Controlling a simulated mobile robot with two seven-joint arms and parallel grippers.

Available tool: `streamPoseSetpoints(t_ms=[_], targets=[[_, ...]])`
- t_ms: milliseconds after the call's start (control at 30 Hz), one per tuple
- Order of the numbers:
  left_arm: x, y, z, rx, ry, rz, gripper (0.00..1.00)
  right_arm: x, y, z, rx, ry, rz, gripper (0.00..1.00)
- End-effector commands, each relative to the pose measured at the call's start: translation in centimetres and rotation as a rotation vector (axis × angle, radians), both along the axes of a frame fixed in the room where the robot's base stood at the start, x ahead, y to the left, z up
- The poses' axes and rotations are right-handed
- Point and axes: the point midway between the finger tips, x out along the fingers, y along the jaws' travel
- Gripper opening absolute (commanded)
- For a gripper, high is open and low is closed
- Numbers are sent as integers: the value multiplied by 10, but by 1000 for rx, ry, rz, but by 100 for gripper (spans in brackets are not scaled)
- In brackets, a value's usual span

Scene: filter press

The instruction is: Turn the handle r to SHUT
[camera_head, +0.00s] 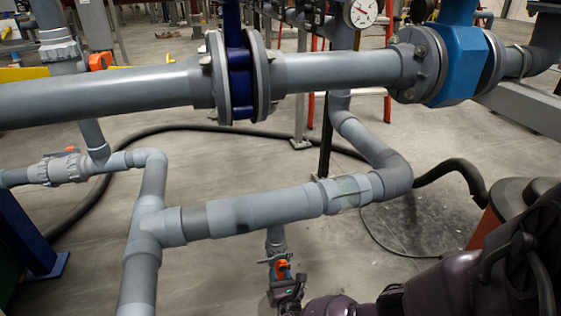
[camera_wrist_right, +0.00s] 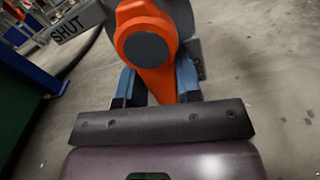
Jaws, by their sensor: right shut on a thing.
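The handle r is an orange valve lever. In the right wrist view its round hub and tapering arm (camera_wrist_right: 148,65) fill the top middle. In the head view the orange handle (camera_head: 282,268) is small, low on a vertical grey pipe at the bottom centre. My right gripper (camera_head: 287,285) is at this handle, its arm coming in from the bottom right. In the right wrist view my right gripper (camera_wrist_right: 158,88) has one finger on each side of the lever arm and is shut on it. A grey tag reading SHUT (camera_wrist_right: 67,32) is to the upper left of the hub. My left gripper is not in view.
A grey horizontal pipe (camera_head: 265,207) runs just above and behind the handle. A larger pipe with a blue valve (camera_head: 462,63) crosses higher up. Another orange handle (camera_head: 100,60) is at upper left. A dark hose (camera_head: 210,128) lies on the open concrete floor.

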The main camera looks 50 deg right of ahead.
Motion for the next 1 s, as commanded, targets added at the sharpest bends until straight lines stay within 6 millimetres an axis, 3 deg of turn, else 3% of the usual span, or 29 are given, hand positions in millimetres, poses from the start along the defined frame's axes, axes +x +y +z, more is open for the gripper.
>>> streamPoseSetpoints(t_ms=[767, 1000], targets=[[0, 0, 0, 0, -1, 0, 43, 11, 16, 10, 420, -264, 2, 2], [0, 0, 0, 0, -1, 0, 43, 14, 21, 18, 620, -386, 1, 2]])
